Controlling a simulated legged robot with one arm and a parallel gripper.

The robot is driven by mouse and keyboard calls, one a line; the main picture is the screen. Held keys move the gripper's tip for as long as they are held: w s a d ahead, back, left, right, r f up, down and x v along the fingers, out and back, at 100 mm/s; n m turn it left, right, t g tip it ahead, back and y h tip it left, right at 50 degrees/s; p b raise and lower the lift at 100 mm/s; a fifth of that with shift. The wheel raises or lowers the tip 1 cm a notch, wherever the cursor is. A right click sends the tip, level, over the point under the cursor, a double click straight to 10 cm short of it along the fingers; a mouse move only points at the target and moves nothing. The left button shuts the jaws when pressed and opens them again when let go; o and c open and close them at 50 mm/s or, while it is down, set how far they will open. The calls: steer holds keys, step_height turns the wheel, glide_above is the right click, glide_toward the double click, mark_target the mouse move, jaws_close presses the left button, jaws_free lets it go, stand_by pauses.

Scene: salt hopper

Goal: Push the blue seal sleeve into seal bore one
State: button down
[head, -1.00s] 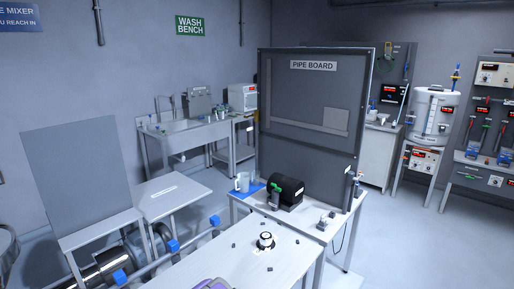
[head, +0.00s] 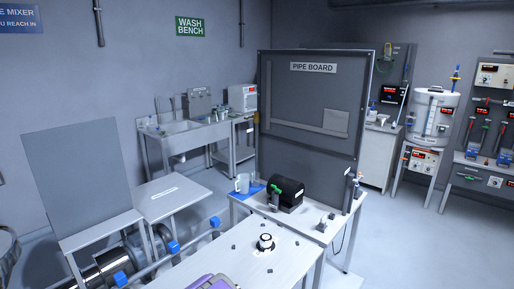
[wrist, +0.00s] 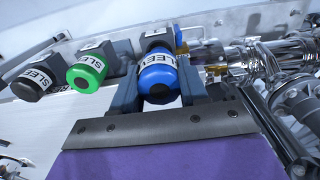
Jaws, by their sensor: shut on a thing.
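The blue seal sleeve (wrist: 158,76) is in the wrist view, with a white label band and a rounded blue end towards me. My gripper (wrist: 165,92) is shut on it, one grey finger on each side. A grey block with a label stands right behind the sleeve; I cannot tell whether the sleeve still sits in it. A green sleeve (wrist: 86,72) and a black sleeve (wrist: 33,84) are to the left, each at its own grey block. I cannot make out seal bore one in either view.
Shiny metal pipework (wrist: 270,60) is close on the right in the wrist view. In the head view, a white table (head: 215,262) holds a small round black-and-white part (head: 265,243). Floor is free at right.

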steer(key=shift+r, duration=1.1)
